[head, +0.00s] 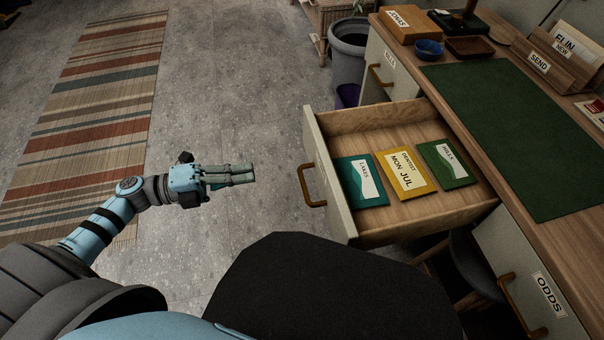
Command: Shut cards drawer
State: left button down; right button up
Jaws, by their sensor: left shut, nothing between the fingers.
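An open drawer (336,187) sticks out from the desk toward the left, with a pale front panel and a brass-coloured handle (311,186). Three cards lie flat in it: a teal one (371,197) marked LAKES, a yellow one (394,188) marked DENTIST MON JUL, and a green one (460,172) whose label is hard to read. No label for the drawer itself shows. My left gripper (250,175) is shut and empty, left of the drawer front and apart from the handle. My right gripper is not in view.
The wooden desk (409,60) has a green mat (520,140), a blue bowl (429,50), a box marked JONAS (396,36) and a SEND rack (545,72). A drawer marked ODDS (515,260) is at lower right. A grey bin (347,65) stands behind.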

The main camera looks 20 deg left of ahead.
aim_at(316, 160)
pick_arm(q)
jog(key=b+x, duration=0.1)
jog(key=x, duration=1)
jog(key=shift+w+d+r+b, duration=0.1)
jog(key=shift+w+d+b, duration=0.15)
jog(key=shift+b, duration=0.15)
jog(key=shift+w+d, duration=0.3)
jog(key=shift+d, duration=0.2)
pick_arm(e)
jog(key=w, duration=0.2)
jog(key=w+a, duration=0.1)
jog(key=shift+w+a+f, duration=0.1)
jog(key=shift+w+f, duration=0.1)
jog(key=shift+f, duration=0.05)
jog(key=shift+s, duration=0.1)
